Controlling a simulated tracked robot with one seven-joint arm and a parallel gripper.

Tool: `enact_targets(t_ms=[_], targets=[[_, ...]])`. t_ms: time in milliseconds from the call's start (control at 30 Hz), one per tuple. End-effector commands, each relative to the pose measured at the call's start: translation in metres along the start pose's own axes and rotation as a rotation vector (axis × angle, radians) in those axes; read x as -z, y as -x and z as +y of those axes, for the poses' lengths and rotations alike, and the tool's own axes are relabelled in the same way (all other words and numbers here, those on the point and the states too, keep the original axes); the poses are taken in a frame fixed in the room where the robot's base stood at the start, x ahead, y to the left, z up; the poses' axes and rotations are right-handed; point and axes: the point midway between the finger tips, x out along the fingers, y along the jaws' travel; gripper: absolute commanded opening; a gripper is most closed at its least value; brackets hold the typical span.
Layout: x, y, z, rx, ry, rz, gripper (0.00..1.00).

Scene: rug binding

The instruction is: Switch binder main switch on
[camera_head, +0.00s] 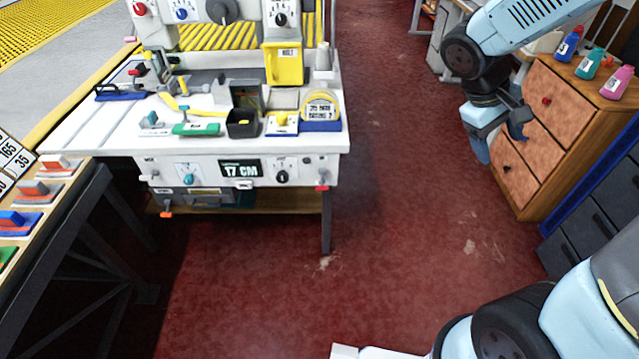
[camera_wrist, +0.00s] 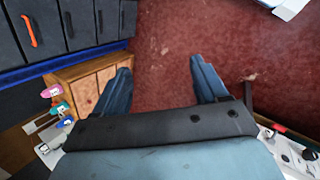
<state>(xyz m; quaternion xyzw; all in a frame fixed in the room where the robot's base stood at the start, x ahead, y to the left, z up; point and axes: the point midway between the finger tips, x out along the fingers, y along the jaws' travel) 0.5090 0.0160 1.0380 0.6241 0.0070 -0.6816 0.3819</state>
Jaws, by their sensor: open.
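The binder (camera_head: 240,168) is a white bench with a sewing-type machine head, at upper left in the head view. Its front panel has a blue knob (camera_head: 188,180), a "17 CM" display (camera_head: 240,169), a black knob (camera_head: 282,177) and a small red control (camera_head: 321,188). The head carries a red knob (camera_head: 139,8) and a large grey dial (camera_head: 221,10). I cannot tell which control is the main switch. My gripper (camera_head: 499,140) is open and empty, well right of the binder, pointing down. In the wrist view, my gripper (camera_wrist: 160,66) has only floor between its fingers.
A wooden drawer cabinet (camera_head: 545,107) with several bottles stands close to the right of my gripper. Dark drawers (camera_head: 600,215) stand beside it. A table with sample blocks (camera_head: 40,190) is at the left. Red floor (camera_head: 400,200) lies clear between binder and cabinet.

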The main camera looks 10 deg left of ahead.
Motion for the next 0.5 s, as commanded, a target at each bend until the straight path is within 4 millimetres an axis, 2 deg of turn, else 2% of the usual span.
enact_targets(t_ms=[500], targets=[[0.097,-0.042,-0.054,-0.435,0.437,-0.146,0.72]])
